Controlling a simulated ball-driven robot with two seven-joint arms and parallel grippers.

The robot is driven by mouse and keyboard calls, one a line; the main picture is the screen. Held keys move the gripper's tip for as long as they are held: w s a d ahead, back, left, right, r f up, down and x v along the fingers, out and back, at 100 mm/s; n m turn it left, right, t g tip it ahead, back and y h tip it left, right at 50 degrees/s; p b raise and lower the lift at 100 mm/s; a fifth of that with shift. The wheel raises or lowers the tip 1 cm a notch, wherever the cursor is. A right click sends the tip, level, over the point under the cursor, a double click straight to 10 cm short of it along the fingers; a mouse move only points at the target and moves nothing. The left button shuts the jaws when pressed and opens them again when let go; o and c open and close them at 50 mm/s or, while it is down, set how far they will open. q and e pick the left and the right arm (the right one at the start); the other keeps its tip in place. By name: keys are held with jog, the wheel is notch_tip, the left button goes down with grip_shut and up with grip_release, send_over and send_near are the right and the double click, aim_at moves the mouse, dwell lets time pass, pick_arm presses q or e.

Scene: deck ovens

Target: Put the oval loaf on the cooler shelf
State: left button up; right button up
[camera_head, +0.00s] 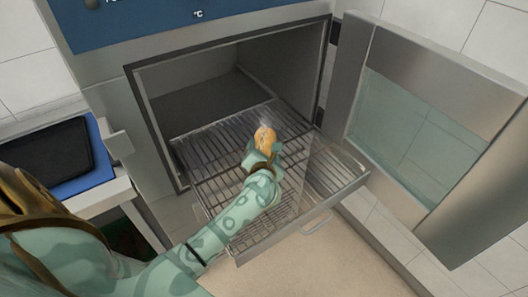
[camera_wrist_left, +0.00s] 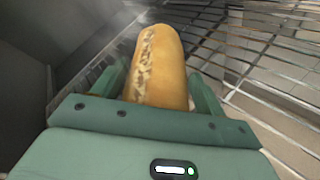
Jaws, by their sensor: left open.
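The oval loaf (camera_head: 265,137), golden with a pale split along its top, lies at my left gripper over the wire shelf (camera_head: 215,190). The shelf is pulled partly out of the cooler (camera_head: 200,75). My left gripper (camera_head: 262,150) is open, with its fingers on either side of the loaf. In the left wrist view the loaf (camera_wrist_left: 160,65) stretches forward between the two green fingers (camera_wrist_left: 158,85). I cannot tell whether the loaf's underside touches the wires. My right gripper is not in view.
The cooler door (camera_head: 420,120) with its glass pane stands open at the right. A blue tray with a dark mat (camera_head: 95,165) lies on a white table at the left. Much of the wire shelf around the loaf is bare.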

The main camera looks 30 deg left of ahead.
pick_arm(q)
jog(key=p+v, duration=0.2)
jog(key=v, duration=0.8)
jog(key=shift+s+d+r, duration=0.15)
jog(key=shift+s+d, duration=0.05)
jog(key=shift+d, duration=0.05)
jog(key=shift+s+d+r, duration=0.15)
jog(key=shift+s+d, duration=0.1)
jog(key=shift+s, duration=0.15)
